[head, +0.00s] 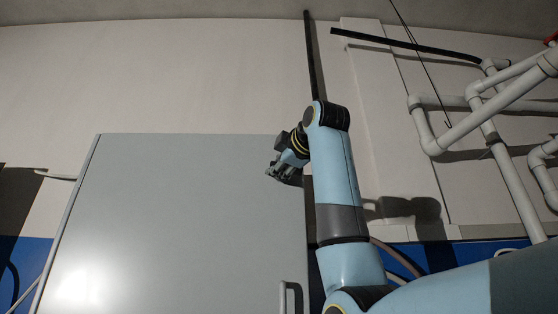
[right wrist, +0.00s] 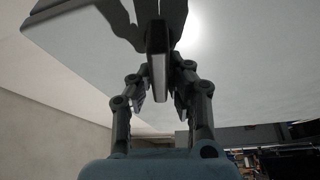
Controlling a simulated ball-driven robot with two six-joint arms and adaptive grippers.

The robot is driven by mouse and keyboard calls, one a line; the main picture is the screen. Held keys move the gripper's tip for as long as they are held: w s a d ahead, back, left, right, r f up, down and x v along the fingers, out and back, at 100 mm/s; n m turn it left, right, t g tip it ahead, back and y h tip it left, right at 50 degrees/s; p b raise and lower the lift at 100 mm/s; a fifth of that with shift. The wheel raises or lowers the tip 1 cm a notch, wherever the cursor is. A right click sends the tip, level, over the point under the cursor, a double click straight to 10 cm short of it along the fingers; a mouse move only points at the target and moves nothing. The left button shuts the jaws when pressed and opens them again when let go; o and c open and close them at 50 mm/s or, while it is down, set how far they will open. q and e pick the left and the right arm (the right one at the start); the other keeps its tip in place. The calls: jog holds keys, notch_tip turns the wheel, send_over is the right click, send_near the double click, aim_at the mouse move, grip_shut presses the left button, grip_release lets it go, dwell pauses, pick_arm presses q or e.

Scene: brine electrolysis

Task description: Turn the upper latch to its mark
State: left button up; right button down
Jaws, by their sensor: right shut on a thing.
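A large grey cabinet door (head: 190,215) fills the lower left of the head view. My right gripper (head: 283,172) is at the door's upper right edge, and my own arm and hand cover the upper latch there. The latch's mark cannot be made out in either view. My left gripper is in neither view.
A pale door handle (head: 284,297) is low on the door's right side. Pale pipes (head: 510,95) run along the wall at right. A dark vertical strip (head: 311,55) rises above the cabinet. The wall above the door is clear.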

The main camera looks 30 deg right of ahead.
jog(key=shift+f+n+g+p, duration=0.2)
jog(key=shift+n+g+p, duration=0.2)
jog(key=shift+n+p, duration=0.5)
jog(key=shift+f+n, duration=0.1)
jog(key=shift+n, duration=0.2)
jog(key=c, duration=1.3)
grip_release()
jog(key=s, duration=0.4)
jog(key=s+a, duration=0.1)
jog(key=s, duration=0.3)
jog(key=s+a, duration=0.1)
jog(key=s, duration=0.2)
jog(key=shift+s, duration=0.4)
